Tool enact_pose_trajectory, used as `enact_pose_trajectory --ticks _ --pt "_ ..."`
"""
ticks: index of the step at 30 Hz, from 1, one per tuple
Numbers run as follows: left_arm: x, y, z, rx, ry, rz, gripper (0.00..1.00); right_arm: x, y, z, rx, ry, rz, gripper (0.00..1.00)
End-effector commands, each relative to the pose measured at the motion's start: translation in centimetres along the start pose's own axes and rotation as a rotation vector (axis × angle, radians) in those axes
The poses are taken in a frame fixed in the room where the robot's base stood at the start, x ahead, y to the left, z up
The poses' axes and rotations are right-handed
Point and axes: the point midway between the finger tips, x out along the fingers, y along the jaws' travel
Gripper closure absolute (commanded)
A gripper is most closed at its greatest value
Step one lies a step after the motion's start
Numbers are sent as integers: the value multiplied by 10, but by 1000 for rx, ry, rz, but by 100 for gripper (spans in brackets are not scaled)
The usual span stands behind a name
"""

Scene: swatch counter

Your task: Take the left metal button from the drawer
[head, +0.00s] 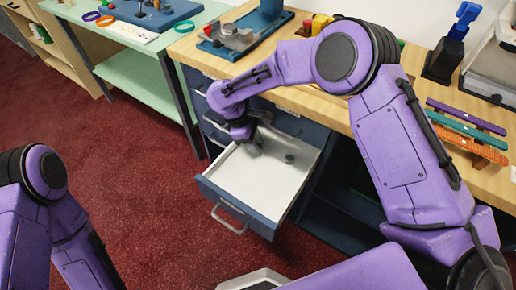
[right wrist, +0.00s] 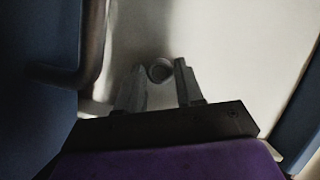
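The open blue drawer (head: 236,203) has a pale, nearly empty inside. One small grey metal button (head: 289,158) lies on its floor, right of my right gripper (head: 254,148) in the head view. My right gripper reaches down into the drawer's left part. In the right wrist view its two fingers (right wrist: 160,82) stand apart, with a round grey metal button (right wrist: 160,70) in the gap near their tips. I cannot tell whether the fingers touch it. In the head view the gripper hides this left button. My left gripper is out of view; only its arm shows.
The drawer's front handle (head: 230,218) sticks out over the red carpet. The wooden counter (head: 318,101) above holds a blue-based press (head: 245,35) and coloured strips (head: 468,131). A green table (head: 140,75) stands at the left. The drawer's front floor is clear.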

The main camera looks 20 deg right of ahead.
Motion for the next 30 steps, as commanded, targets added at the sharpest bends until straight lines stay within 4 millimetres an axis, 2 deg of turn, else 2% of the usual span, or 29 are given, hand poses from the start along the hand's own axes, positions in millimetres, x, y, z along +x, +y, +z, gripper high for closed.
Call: enact_pose_trajectory --ticks 1,3,17,20,23,30 --pt "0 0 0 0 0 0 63 0 0 0 0 0 0 81" --pt "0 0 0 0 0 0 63 0 0 0 0 0 0 100" --pt "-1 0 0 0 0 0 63 -6 0 2 0 0 1 100" --pt "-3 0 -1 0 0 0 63 -17 1 6 1 0 2 100" --pt "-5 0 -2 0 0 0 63 -37 -2 12 0 0 3 100" --pt "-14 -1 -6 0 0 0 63 -105 -47 4 -2 -2 6 100"
